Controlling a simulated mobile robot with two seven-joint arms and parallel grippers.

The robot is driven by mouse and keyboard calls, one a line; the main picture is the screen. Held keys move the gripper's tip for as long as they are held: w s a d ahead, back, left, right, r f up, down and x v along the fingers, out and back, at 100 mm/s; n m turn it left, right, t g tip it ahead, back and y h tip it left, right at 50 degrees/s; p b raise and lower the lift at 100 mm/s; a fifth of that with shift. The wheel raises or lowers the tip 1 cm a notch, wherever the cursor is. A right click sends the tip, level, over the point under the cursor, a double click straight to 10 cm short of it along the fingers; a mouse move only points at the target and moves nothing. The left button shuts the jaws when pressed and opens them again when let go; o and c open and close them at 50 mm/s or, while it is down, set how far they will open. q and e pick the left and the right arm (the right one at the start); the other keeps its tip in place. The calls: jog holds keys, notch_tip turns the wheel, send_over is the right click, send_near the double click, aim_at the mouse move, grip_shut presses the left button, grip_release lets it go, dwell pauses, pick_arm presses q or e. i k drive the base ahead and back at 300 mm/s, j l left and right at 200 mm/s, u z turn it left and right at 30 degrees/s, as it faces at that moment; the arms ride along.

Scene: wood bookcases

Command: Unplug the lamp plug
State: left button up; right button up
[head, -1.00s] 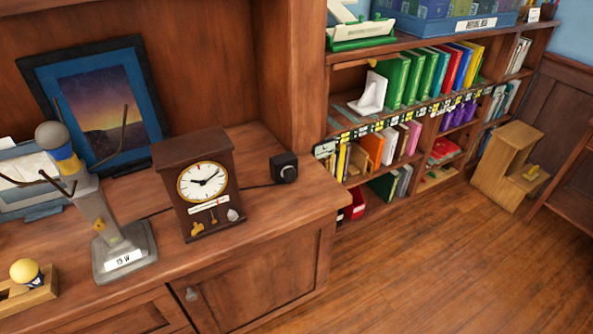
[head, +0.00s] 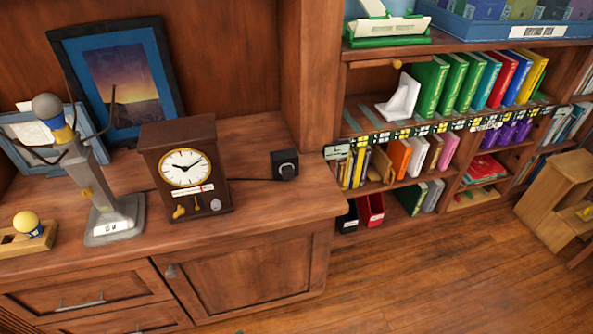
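A grey lamp (head: 105,200) with a square base and a round grey top stands upright at the left of the wooden cabinet top. It has a yellow and blue band near its top and a label on its base. A small black box (head: 285,165) with a round face sits near the cabinet's right end, against the back. A thin dark cord runs from it to the left and goes out of sight behind the clock. I cannot tell whether the box is the lamp's plug or socket. Neither of my grippers is in view.
A brown clock (head: 185,172) stands between lamp and black box. A framed picture (head: 120,80) leans behind the lamp. A yellow bulb (head: 27,223) sits in a wooden holder at left. A bookcase (head: 400,58) stands at right, a wooden step stool (head: 555,190) beside it. Floor in front is clear.

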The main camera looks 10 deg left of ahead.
aim_at(287, 172)
jog(key=i+l+u, duration=0.15)
jog(key=l, duration=0.45)
jog(key=l+u, duration=0.15)
jog(key=l, duration=0.45)
jog(key=i+l+u, duration=0.15)
jog(key=l, duration=0.45)
jog(key=i, duration=0.45)
